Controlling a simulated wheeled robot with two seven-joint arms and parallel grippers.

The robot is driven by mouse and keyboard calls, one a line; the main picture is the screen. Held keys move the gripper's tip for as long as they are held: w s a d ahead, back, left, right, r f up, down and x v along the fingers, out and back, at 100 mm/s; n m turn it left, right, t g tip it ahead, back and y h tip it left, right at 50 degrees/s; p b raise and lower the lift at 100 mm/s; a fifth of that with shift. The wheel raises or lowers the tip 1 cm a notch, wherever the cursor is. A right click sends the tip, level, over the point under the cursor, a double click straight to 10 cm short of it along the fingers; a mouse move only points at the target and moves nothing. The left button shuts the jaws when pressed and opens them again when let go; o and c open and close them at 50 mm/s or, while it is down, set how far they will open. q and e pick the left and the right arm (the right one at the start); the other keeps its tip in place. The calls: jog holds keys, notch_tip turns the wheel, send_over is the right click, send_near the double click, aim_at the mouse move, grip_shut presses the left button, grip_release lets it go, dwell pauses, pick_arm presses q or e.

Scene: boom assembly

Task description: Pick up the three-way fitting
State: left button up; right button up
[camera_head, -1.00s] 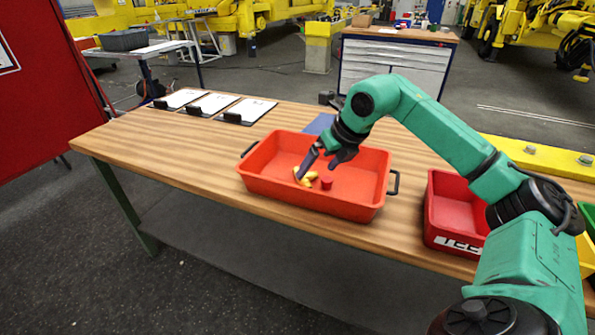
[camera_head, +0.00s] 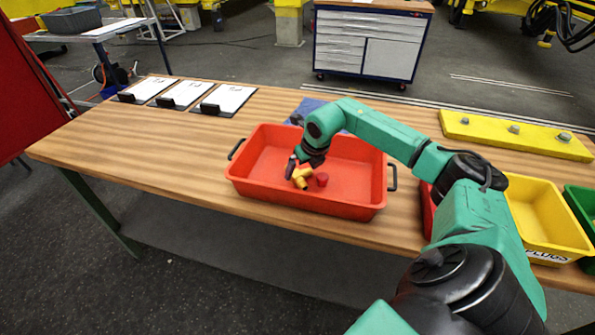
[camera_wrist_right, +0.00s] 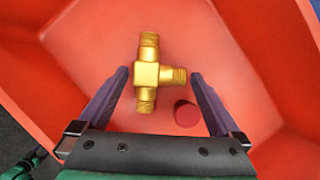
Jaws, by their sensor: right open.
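The brass three-way fitting (camera_head: 301,178) lies in the orange-red tray (camera_head: 256,182). In the right wrist view the fitting (camera_wrist_right: 147,74) is T-shaped, with its side branch pointing right. My right gripper (camera_head: 296,170) is low over the tray at the fitting. In the wrist view its purple fingers (camera_wrist_right: 158,84) are spread, one on each side of the fitting, with gaps on both sides. A red cylindrical piece (camera_head: 322,179) lies just right of the fitting; in the wrist view this red piece (camera_wrist_right: 187,114) is close to the right finger. My left gripper is not in view.
The tray stands on a wooden table (camera_head: 150,140) and has dark side handles. Clipboards (camera_head: 184,94) lie at the back left. A yellow bin (camera_head: 541,215), a green bin (camera_head: 580,210) and a mostly hidden red bin stand at the right. A yellow bar (camera_head: 515,134) lies behind them.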

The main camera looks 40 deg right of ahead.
jog(key=shift+w+f, duration=0.15)
jog(key=shift+f, duration=0.35)
jog(key=c, duration=1.4)
jog(key=shift+r, duration=0.1)
